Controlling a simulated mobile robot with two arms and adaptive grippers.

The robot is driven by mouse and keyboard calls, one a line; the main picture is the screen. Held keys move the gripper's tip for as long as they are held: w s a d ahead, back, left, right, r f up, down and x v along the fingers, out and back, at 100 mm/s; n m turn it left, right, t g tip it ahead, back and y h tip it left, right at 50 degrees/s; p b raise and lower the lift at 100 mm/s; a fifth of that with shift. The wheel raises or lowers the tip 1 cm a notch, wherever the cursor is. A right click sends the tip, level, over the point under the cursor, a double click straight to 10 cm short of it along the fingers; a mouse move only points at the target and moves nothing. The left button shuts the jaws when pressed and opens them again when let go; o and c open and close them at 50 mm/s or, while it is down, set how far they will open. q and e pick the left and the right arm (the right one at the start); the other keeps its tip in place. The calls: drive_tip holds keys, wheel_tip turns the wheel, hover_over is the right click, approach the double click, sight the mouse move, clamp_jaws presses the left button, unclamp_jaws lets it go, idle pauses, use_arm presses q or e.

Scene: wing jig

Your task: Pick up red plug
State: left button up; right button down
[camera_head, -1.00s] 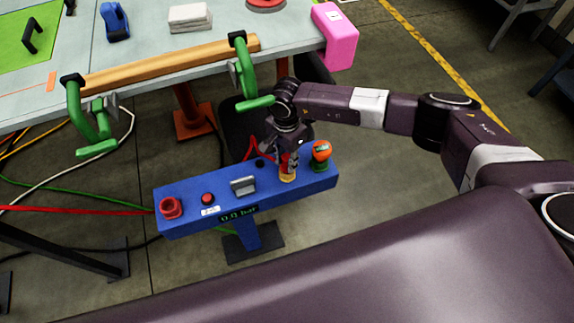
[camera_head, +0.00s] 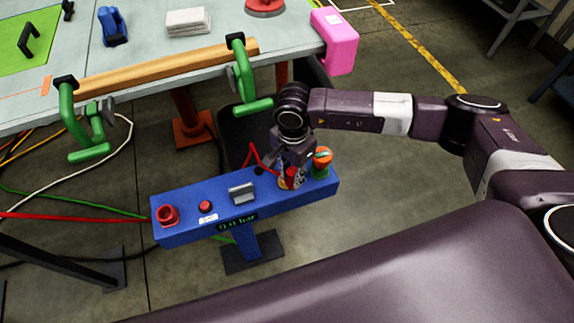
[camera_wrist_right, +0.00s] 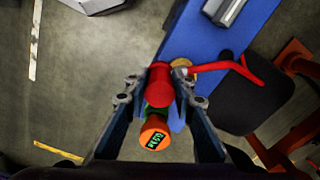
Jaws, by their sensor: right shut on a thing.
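The red plug (camera_wrist_right: 160,88) is between the two fingertips of my right gripper (camera_wrist_right: 160,80), which is shut on it. In the head view the red plug (camera_head: 292,177) shows just below my right gripper (camera_head: 291,163), over the right part of the blue panel (camera_head: 225,215). A brass-coloured ring (camera_wrist_right: 181,66) lies close beside the plug in the wrist view; I cannot tell whether the plug is clear of it. An orange knob (camera_head: 322,155) on a green base stands just right of the gripper. My left gripper is not in view.
The panel also carries a red ring-shaped fitting (camera_head: 167,214), a red button (camera_head: 205,206) and a grey block (camera_head: 241,194). A thin red line (camera_wrist_right: 235,67) runs beside the plug. The workbench (camera_head: 140,98) with green clamps (camera_head: 245,85) stands behind.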

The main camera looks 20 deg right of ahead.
use_arm(q)
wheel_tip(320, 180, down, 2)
drive_tip(key=shift+b, duration=0.85)
use_arm(e)
drive_tip(key=s+r, duration=0.3)
drive_tip(key=s, duration=1)
drive_tip(key=shift+d, duration=0.2)
drive_tip(key=w+d+r+n, duration=0.2)
drive_tip(key=r+n, duration=0.4)
drive_tip(key=r, duration=0.1)
drive_tip(key=w+d+r+n, duration=0.1)
drive_tip(key=w+r+n, duration=0.1)
drive_tip(key=r+n, duration=0.4)
drive_tip(key=shift+d+r+n, duration=0.3)
drive_tip(key=shift+d+r, duration=0.1)
drive_tip(key=shift+r, duration=0.65)
